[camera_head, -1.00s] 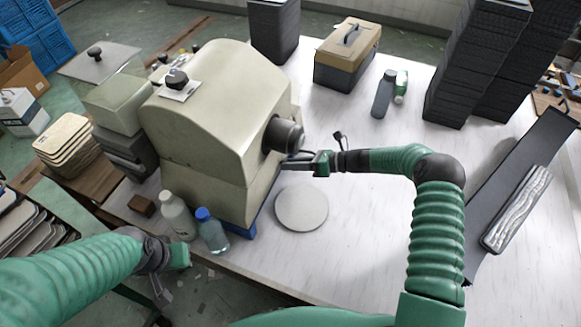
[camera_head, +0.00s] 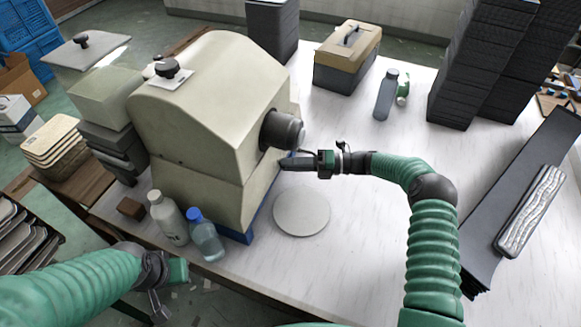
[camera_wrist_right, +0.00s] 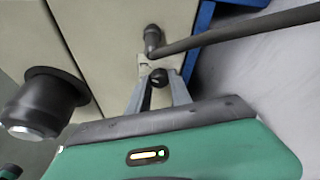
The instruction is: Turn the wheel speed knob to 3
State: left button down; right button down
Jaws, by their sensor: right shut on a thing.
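The beige machine (camera_head: 205,110) stands on the table, with a thick black cylinder (camera_head: 282,130) on its right side. My right gripper (camera_head: 285,163) reaches that side just below the cylinder. In the right wrist view its two grey fingers (camera_wrist_right: 158,84) are shut on a small dark knob (camera_wrist_right: 158,78) close to the machine's face. The knob's markings and pointer cannot be read. The black cylinder also shows in the right wrist view (camera_wrist_right: 45,103), to the left of the fingers. My left gripper (camera_head: 168,285) hangs at the lower left, apart from the machine; its jaws are unclear.
A clear bottle (camera_head: 206,236) and a white bottle (camera_head: 169,217) stand before the machine. A round pale disc (camera_head: 302,210) lies below my right gripper. A dark knob (camera_head: 167,67) sits on the machine's top. A rod (camera_wrist_right: 235,30) crosses near the fingers.

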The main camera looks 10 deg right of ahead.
jog(key=shift+d+f+m, duration=0.15)
jog(key=shift+f+m, duration=0.1)
jog(key=shift+m, duration=0.05)
jog(key=c, duration=1.3)
grip_release()
jog(key=shift+o, duration=0.7)
jog(key=shift+d, duration=0.15)
jog(key=shift+r, duration=0.1)
jog(key=f+b+v, duration=0.1)
jog(key=b+v, duration=0.2)
jog(key=v, duration=1.3)
jog(key=shift+d, duration=0.45)
jog(key=shift+r, duration=0.15)
